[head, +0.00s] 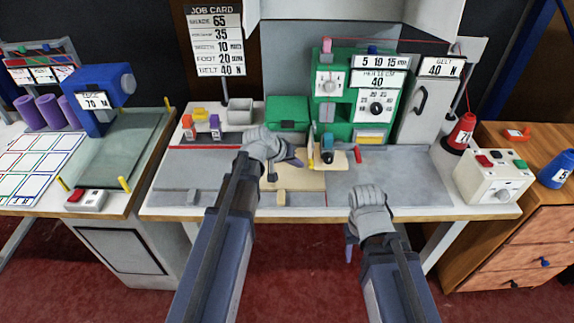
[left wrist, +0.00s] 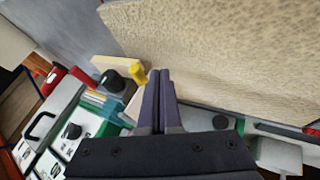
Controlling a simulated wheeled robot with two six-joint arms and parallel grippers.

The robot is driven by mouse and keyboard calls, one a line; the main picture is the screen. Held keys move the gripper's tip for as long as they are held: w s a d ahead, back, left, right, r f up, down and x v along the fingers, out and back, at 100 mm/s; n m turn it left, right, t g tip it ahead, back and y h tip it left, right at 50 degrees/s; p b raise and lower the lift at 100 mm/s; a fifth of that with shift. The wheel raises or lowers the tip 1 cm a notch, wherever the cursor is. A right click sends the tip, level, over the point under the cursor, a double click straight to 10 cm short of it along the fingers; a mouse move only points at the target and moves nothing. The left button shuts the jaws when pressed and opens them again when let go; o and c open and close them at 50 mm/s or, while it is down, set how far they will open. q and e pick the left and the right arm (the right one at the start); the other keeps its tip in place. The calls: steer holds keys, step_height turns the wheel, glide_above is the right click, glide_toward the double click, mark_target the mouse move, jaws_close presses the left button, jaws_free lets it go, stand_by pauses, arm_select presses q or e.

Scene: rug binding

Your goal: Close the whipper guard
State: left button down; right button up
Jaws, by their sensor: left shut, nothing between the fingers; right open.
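The whipper is a green machine (head: 348,100) with dials and number cards at the back of the bench. It shows partly, at the lower left, in the left wrist view (left wrist: 106,126). A grey panel with a black handle (head: 421,100) stands at its right side; I cannot tell for certain whether this is the guard. My left gripper (head: 298,161) is shut and empty, above the beige rug piece just left of the machine's sewing head (head: 327,148). Its closed fingers show in the left wrist view (left wrist: 158,90). My right gripper (head: 350,248) is open and empty at the bench's front edge.
The beige rug piece (head: 290,183) lies on the bench and fills the top of the left wrist view. A red cone (head: 462,131) and a white control box (head: 494,176) stand at the right.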

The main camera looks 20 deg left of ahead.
arm_select(q)
steer(key=shift+w+d, duration=0.15)
steer(key=shift+d, duration=0.4)
steer(key=shift+w+d, duration=0.15)
steer(key=shift+d, duration=0.45)
